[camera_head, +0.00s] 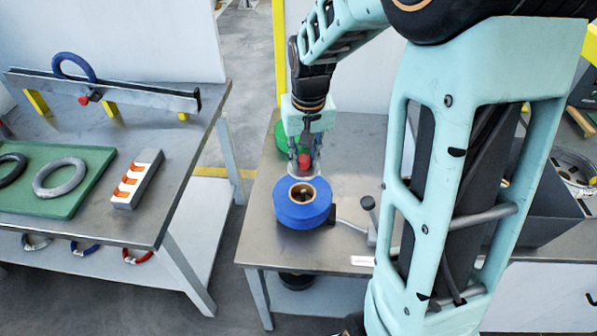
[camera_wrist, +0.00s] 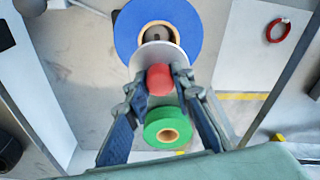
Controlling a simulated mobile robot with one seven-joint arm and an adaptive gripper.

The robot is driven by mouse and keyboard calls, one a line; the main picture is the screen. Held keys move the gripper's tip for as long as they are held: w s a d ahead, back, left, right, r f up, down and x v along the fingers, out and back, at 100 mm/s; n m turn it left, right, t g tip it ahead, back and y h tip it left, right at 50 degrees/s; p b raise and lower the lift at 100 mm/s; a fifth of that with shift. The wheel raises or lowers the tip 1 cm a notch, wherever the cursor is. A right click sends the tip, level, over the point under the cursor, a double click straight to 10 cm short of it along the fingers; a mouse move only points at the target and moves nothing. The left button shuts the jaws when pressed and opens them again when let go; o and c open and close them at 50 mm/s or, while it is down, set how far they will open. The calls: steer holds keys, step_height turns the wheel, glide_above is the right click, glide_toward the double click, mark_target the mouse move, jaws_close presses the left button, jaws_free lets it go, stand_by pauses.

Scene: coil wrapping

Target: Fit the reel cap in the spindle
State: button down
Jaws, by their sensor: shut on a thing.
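My gripper (camera_head: 304,158) is shut on the red knob of the reel cap (camera_wrist: 160,78). The cap's pale grey disc (camera_wrist: 152,57) shows just beyond the fingertips in the wrist view. The blue reel (camera_head: 302,213) lies flat on the right table, and it also shows in the wrist view (camera_wrist: 190,25). The spindle (camera_wrist: 155,34) shows as a dark centre inside the reel's tan core. The cap is at the far side of the core, partly overlapping the reel's edge in view. I cannot tell the height gap between them.
A green reel (camera_wrist: 168,115) stands behind my gripper on the right table (camera_head: 262,245). A lever with a dark knob (camera_head: 368,202) is right of the blue reel. The left table (camera_head: 150,225) holds a green mat (camera_head: 85,200) with rings and a grey block with orange parts (camera_head: 138,180).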

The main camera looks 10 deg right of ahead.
mark_target(305, 170)
steer(key=shift+w+f+b, duration=0.1)
steer(key=shift+f+b, duration=0.3)
steer(key=shift+f, duration=0.5)
steer(key=shift+a+r+n+p, duration=0.1)
steer(key=shift+r+n+p, duration=0.1)
steer(key=shift+n+p, duration=0.45)
step_height(305, 170, up, 2)
steer(key=n+p, duration=0.2)
steer(key=p, duration=0.5)
steer(key=shift+r+n+y, duration=0.15)
steer(key=shift+n+y, duration=0.1)
steer(key=shift+y, duration=0.05)
steer(key=n+p, duration=0.1)
steer(key=p, duration=0.2)
steer(key=shift+s+r, duration=0.3)
steer(key=shift+s, duration=0.1)
steer(key=shift+f, duration=0.15)
steer(key=shift+f+b, duration=2.25)
steer(key=shift+f, duration=0.6)
steer(key=shift+f+b, duration=1.4)
steer(key=shift+f, duration=0.05)
steer(key=c, duration=1.6)
jaws_free()
